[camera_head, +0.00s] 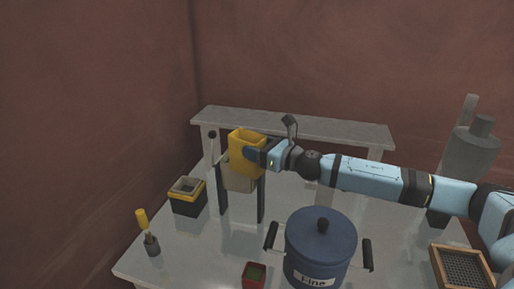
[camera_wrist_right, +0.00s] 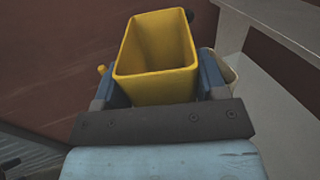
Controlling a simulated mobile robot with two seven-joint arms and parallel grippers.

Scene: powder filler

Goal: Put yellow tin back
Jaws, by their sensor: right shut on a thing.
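The yellow tin (camera_head: 246,148) is an open-topped square container. My right gripper (camera_head: 254,155) is shut on it and holds it up above the table, in front of a grey-beige container on a dark-legged stand (camera_head: 239,180). In the right wrist view the tin (camera_wrist_right: 157,50) sits between the two blue fingers of the gripper (camera_wrist_right: 160,85), with its open top showing. Its inside looks empty as far as it shows. My left gripper is not in view.
A black box with a yellow band (camera_head: 188,196) stands at the left. A yellow-handled tool (camera_head: 147,232) stands near the left edge. A blue lidded pot labelled "Fine" (camera_head: 320,245), a small red box (camera_head: 254,275) and a wooden-framed sieve (camera_head: 462,270) are in front. A raised shelf (camera_head: 300,125) runs behind.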

